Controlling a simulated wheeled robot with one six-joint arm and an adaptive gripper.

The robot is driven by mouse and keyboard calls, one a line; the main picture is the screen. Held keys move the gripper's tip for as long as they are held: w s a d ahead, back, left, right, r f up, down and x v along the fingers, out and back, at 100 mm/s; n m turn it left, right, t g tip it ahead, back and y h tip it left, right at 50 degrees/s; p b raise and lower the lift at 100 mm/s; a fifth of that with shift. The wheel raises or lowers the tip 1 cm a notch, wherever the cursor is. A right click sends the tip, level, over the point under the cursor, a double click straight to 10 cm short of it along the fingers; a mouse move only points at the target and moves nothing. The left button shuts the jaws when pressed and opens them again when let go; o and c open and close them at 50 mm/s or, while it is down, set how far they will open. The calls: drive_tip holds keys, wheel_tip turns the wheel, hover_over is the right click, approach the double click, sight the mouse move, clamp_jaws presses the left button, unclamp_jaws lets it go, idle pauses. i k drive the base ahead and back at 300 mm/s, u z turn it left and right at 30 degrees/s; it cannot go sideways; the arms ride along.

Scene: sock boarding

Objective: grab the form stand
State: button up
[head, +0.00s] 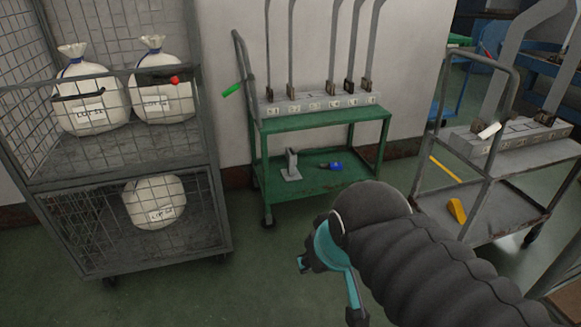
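On the green cart's top stands a long grey slotted block (318,103) with numbered labels and tall bent grey forms rising from it. A similar block (505,138) with forms sits on the grey cart at right. A small grey upright stand with a flat foot (291,168) is on the green cart's lower shelf. I cannot tell which of these the task calls the form stand. My gripper (330,290), teal with dark tips, is open and appears empty, in front of the green cart and apart from it. My dark padded arm hides the floor at lower right.
The green cart (326,118) stands against the wall; a blue item (332,166) lies on its lower shelf. A wire cage (95,165) with white labelled sacks (92,108) is at left. The grey cart (500,190) holds a yellow wedge (457,211). Floor between cage and arm is clear.

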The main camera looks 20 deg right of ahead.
sight(290, 173)
drive_tip(key=u, duration=0.15)
drive_tip(key=i, duration=1.35)
drive_tip(key=z, duration=0.75)
